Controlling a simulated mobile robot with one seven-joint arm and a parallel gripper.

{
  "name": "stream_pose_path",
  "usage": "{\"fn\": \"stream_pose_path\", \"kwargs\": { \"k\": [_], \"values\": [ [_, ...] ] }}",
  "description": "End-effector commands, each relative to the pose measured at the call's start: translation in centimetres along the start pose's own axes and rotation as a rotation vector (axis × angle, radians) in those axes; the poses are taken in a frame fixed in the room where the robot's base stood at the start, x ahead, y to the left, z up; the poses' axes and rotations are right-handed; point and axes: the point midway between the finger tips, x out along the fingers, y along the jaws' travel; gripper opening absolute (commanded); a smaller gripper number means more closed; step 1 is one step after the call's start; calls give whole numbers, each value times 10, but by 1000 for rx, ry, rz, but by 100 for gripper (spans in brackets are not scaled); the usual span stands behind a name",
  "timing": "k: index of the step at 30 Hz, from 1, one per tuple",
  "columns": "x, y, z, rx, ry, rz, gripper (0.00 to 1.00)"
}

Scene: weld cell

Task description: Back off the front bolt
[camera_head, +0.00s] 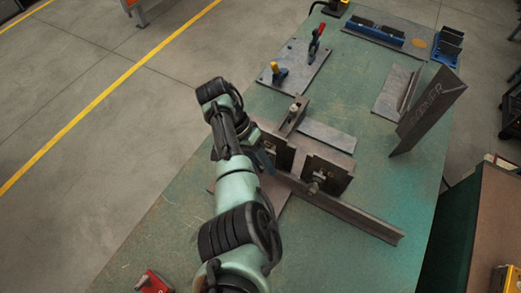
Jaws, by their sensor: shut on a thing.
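A steel fixture of dark plates and a long angle bar (365,221) stands on the green table. A bolt (316,184) shows on its right dark plate. Another bolt-like part (296,106) sits on the upright piece at the back. My arm reaches in from the bottom, and my gripper (267,163) is at the left dark plate, beside the fixture. It is shut on a bolt there, mostly hidden by the fingers and wrist. I cannot see the bolt's thread or how far out it stands.
A plate with a red-handled clamp (317,40) and a yellow-tipped clamp (276,72) lies behind. A tall dark plate (430,109) stands at the right. Blue-based blocks (376,33) are at the back. A red object (153,282) lies front left. The left table area is clear.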

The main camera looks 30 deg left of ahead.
Motion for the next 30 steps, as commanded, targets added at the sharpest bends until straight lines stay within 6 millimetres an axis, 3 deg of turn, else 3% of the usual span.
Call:
{"fn": "stream_pose_path", "kwargs": {
  "k": [20, 21, 25, 30],
  "values": [
    [0, 0, 0, 0, 0, 87, 20],
    [0, 0, 0, 0, 0, 87, 36],
    [0, 0, 0, 0, 0, 86, 59],
    [0, 0, 0, 0, 1, 86, 60]
  ]
}}
